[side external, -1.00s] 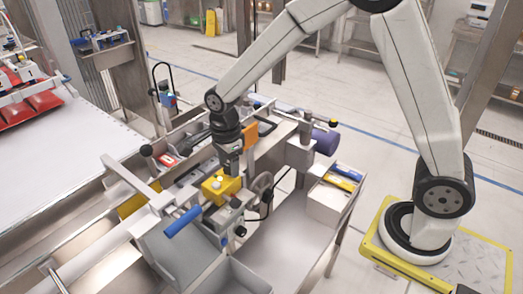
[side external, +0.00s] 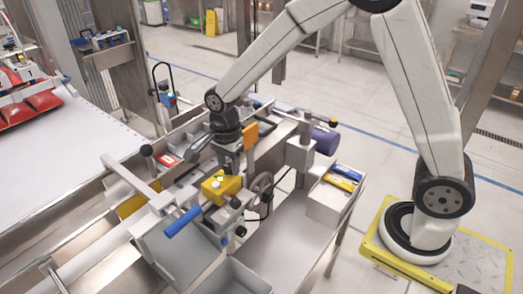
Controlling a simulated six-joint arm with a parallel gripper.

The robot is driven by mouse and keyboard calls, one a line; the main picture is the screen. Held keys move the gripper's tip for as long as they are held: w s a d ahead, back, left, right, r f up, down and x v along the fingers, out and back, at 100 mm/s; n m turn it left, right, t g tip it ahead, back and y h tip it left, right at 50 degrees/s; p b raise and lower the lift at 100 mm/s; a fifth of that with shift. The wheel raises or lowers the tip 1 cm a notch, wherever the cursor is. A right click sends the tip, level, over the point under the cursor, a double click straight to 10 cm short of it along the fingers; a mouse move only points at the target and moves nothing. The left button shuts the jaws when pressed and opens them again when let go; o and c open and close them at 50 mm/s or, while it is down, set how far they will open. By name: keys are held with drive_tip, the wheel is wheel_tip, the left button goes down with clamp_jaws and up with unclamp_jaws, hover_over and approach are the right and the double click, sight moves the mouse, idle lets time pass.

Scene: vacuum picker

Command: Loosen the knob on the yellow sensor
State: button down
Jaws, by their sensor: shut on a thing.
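The yellow sensor (side external: 213,194) is a small yellow block on the metal rail assembly, left of centre. My gripper (side external: 229,170) points down just above and behind it, with its fingertips at the sensor's top rear edge. It is shut on what appears to be the sensor's knob. The knob itself is too small and too covered by the fingers to make out clearly.
A blue handle (side external: 183,221) lies in front of the sensor, and a grey handwheel (side external: 262,183) stands to its right. An orange block (side external: 249,136) is close behind my gripper. A white bin (side external: 328,205) stands at the right.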

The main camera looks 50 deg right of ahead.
drive_tip(key=n, duration=1.3)
drive_tip(key=shift+n, duration=0.4)
drive_tip(key=n, duration=1.2)
drive_tip(key=shift+n, duration=0.4)
drive_tip(key=shift+c, duration=1.4)
unclamp_jaws()
drive_tip(key=shift+r, duration=0.15)
